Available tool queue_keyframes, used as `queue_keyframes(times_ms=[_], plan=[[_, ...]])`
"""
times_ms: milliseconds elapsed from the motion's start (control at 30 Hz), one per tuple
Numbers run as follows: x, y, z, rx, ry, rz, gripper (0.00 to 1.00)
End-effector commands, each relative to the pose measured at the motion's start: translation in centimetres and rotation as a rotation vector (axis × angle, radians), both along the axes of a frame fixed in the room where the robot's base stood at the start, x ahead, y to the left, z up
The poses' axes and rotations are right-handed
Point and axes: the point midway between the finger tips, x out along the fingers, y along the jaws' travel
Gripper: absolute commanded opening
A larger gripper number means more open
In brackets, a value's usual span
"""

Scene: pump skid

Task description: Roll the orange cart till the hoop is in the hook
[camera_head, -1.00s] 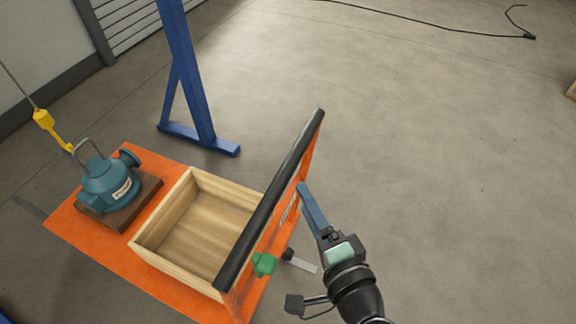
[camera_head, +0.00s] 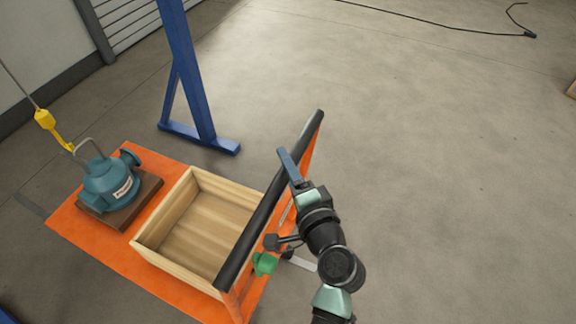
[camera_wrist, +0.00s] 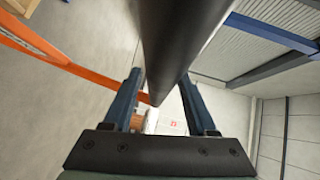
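The orange cart (camera_head: 95,255) stands on the floor at the lower left of the head view, with a black push bar (camera_head: 262,210) on its right side. The teal pump (camera_head: 110,185) sits on a brown block on the cart, and a grey metal hoop (camera_head: 92,143) rises from its top. The yellow hook (camera_head: 60,137) hangs from a cable, its lower end close to the hoop; whether it is through the hoop I cannot tell. My gripper (camera_head: 283,152) is open at the push bar's upper part. In the wrist view the bar (camera_wrist: 172,45) runs between my fingers (camera_wrist: 160,78).
An open wooden box (camera_head: 165,250) and a green knob-like part (camera_head: 264,264) are on the cart near the bar. A blue post (camera_head: 190,80) with a foot stands just behind the cart. A black cable (camera_head: 440,20) lies far back.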

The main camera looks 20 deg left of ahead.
Motion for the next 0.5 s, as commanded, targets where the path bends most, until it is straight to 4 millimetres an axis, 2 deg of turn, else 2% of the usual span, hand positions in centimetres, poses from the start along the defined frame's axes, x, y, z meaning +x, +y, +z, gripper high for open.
queue_keyframes(times_ms=[33,300,500], plan=[[-0.01,-0.01,0.0,0.0,0.0,0.0,0.46],[-0.02,-0.03,0.01,0.0,0.0,0.0,0.0],[-0.03,-0.04,0.0,0.0,0.0,0.0,0.0]])
